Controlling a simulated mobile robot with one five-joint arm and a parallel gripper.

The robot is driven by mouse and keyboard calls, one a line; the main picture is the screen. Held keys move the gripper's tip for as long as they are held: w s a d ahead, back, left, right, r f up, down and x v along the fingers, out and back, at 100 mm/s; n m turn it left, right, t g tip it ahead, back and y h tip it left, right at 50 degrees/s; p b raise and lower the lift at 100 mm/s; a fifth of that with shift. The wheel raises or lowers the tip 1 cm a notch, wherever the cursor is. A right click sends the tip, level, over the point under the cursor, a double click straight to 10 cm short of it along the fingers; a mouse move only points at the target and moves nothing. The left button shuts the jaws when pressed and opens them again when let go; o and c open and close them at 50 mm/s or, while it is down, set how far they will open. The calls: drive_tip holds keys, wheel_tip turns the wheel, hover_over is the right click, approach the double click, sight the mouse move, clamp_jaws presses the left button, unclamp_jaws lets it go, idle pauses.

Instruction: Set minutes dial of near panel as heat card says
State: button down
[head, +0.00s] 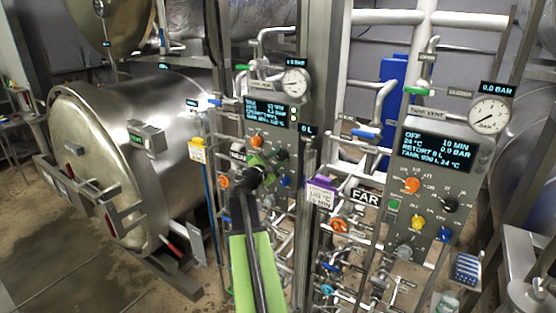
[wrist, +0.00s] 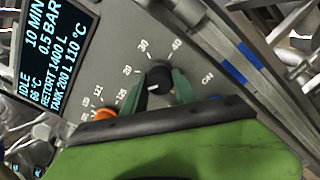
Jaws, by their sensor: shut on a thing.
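The near panel (head: 265,92) stands left of the central post; its display (wrist: 52,55) reads IDLE, 10 MIN, 0.5 BAR, 66 °C in the wrist view. My gripper (wrist: 157,88) is shut on the black minutes dial (wrist: 160,75), one green finger at each side. The dial's white mark faces the lower left in the wrist view, away from the printed 20, 30 and 40. My left finger partly covers the scale there. A purple-topped card (head: 320,192) hangs right of the near panel; its small print appears to include 20 MIN. A yellow-topped card (head: 198,153) hangs left; its print is unreadable.
An orange knob (wrist: 92,113) sits beside the dial, partly hidden by my gripper. The far panel (head: 436,175) stands at the right with its own dials. A large steel retort (head: 140,135) lies at the left. Pipes and valves crowd below the panels.

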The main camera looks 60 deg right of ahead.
drive_tip(key=n, duration=0.5)
drive_tip(key=shift+d+r, duration=0.1)
idle(0.5)
drive_tip(key=c, duration=1.3)
unclamp_jaws()
drive_tip(key=o, duration=0.3)
drive_tip(key=shift+d, duration=0.15)
drive_tip(key=shift+a, duration=0.25)
drive_tip(key=a, duration=1.7)
drive_tip(key=shift+a, duration=0.15)
